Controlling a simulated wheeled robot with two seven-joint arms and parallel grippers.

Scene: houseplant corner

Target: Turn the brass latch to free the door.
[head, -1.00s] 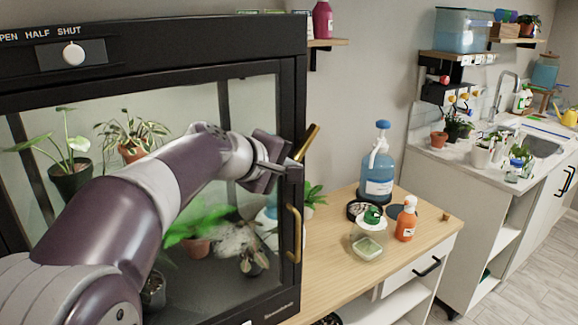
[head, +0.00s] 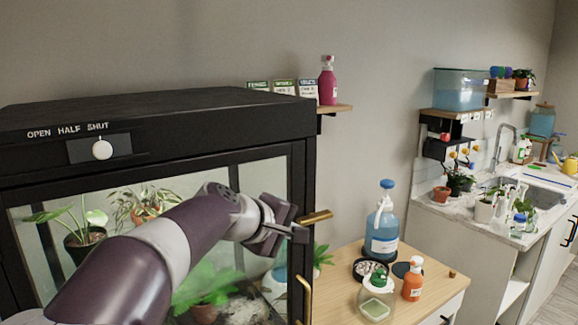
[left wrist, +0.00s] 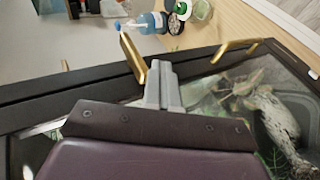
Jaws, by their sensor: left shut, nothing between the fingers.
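The brass latch (head: 316,217) is a flat bar on the right side of the black cabinet frame, lying nearly level and sticking out to the right. It also shows in the left wrist view (left wrist: 133,60). The glass door (head: 262,190) in its black frame looks closed. Its brass handle (head: 305,299) is below the latch, and it also shows in the left wrist view (left wrist: 234,50). My left gripper (head: 300,234) is shut and empty, its fingertips just below the latch. In the left wrist view the fingers (left wrist: 162,82) are right beside the bar; I cannot tell whether they touch it.
Potted plants stand behind the glass. A white knob (head: 102,150) is on the cabinet's top panel. To the right, a wooden counter (head: 335,288) holds a blue spray bottle (head: 384,225) and an orange bottle (head: 412,280). A small shelf (head: 335,109) hangs above.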

